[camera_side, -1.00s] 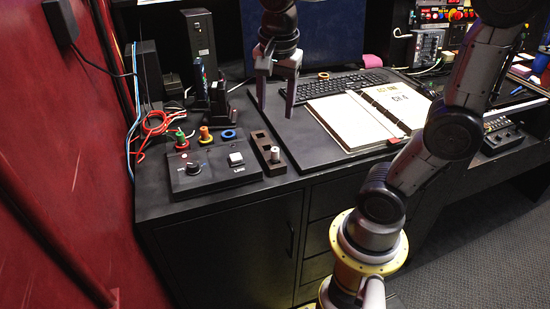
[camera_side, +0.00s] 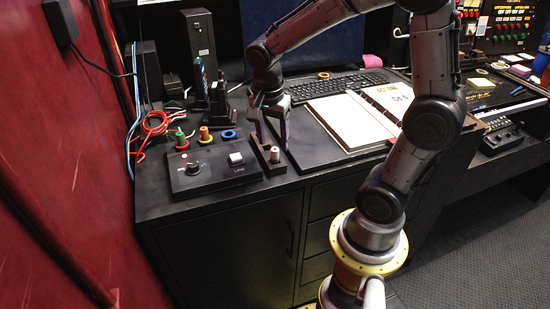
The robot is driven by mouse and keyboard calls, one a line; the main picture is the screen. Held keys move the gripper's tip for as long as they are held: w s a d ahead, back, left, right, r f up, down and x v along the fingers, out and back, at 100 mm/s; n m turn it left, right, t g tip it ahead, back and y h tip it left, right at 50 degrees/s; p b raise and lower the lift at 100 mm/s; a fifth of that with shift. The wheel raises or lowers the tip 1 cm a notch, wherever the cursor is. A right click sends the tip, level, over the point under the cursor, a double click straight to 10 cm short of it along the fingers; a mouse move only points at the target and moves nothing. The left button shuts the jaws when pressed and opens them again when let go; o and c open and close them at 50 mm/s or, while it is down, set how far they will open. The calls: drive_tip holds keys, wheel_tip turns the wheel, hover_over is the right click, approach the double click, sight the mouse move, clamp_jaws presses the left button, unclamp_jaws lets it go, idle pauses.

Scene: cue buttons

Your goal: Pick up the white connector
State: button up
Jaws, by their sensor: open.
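The white connector (camera_side: 275,155) is a small pale cylinder standing upright at the near end of a dark slotted block (camera_side: 278,170) on the black desk. My gripper (camera_side: 274,144) points down with its fingers apart, over the block and just behind and above the connector. Nothing shows between the fingers. Whether the fingers touch the block cannot be told. The rear part of the block is partly hidden by the gripper.
A black control box (camera_side: 213,172) with a knob and white button stands left of the block. Coloured rings (camera_side: 205,135) and red wires (camera_side: 157,124) lie behind it. An open binder (camera_side: 350,122) and keyboard (camera_side: 335,85) are to the right.

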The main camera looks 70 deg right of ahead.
sight(275, 149)
drive_tip(key=f, duration=0.2)
drive_tip(key=d+f, duration=0.1)
drive_tip(key=f, duration=0.1)
drive_tip(key=shift+f, duration=0.2)
clamp_jaws()
